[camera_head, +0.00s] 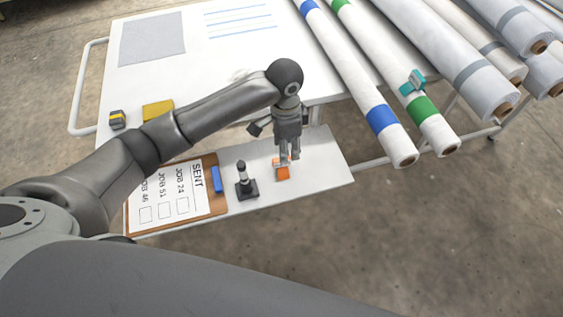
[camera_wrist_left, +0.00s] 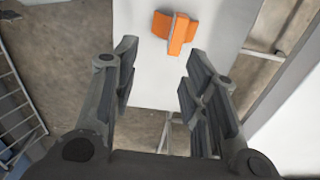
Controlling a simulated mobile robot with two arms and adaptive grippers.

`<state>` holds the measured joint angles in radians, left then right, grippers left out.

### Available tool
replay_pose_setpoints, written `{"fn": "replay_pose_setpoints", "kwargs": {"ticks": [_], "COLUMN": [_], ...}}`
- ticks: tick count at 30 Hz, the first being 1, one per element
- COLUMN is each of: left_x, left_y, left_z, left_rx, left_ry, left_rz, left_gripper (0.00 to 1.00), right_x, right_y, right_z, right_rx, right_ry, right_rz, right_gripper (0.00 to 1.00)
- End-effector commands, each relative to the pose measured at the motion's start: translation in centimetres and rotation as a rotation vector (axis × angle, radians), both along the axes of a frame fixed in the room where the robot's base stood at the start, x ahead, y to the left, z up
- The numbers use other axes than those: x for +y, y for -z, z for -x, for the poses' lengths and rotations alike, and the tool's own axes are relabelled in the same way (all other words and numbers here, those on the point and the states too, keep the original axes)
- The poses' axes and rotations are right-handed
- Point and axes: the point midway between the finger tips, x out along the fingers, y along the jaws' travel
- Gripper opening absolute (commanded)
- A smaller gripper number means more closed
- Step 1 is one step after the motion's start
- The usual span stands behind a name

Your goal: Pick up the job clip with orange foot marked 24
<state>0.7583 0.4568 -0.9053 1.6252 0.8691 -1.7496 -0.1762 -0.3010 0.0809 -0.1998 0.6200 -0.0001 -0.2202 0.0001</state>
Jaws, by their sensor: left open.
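The job clip with the orange foot (camera_head: 282,173) stands on the white lower shelf in the head view, right of a black stamp. In the left wrist view the orange clip (camera_wrist_left: 176,30) lies beyond the fingertips, near the top middle. No number can be read on it. My left gripper (camera_head: 289,158) points down over the clip in the head view, and its fingers partly cover it. In the left wrist view the left gripper (camera_wrist_left: 157,75) is open, with nothing between its fingers. My right gripper is not in view.
The black stamp (camera_head: 245,182) and a clipboard (camera_head: 217,205) with a job list and a blue clip (camera_head: 216,179) are to the left. White rolls (camera_head: 352,75) lie at the right. A teal clip (camera_head: 412,82) sits on the green-banded roll (camera_head: 388,66).

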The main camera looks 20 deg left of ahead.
Motion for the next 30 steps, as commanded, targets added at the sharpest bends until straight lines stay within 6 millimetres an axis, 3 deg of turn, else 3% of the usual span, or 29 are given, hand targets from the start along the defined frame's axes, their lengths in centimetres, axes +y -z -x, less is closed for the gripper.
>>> {"fn": "replay_pose_setpoints", "kwargs": {"ticks": [5, 12, 20, 30], "left_x": [1.4, 1.4, 1.5, 1.9], "left_y": [-0.7, 2.9, 5.1, 9.6], "left_z": [-1.3, -1.3, -1.3, -1.3], "left_rx": [0.011, 0.015, 0.014, 0.012], "left_ry": [-0.003, -0.004, -0.002, -0.002], "left_rz": [-0.032, -0.033, -0.032, -0.033], "left_gripper": [0.41, 0.41, 0.41, 0.41], "right_x": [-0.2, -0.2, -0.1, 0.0], "right_y": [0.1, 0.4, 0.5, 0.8], "right_z": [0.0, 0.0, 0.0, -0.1], "right_rx": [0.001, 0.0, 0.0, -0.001], "right_ry": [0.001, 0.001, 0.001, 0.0], "right_rz": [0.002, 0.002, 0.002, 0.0], "right_gripper": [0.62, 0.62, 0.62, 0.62]}}
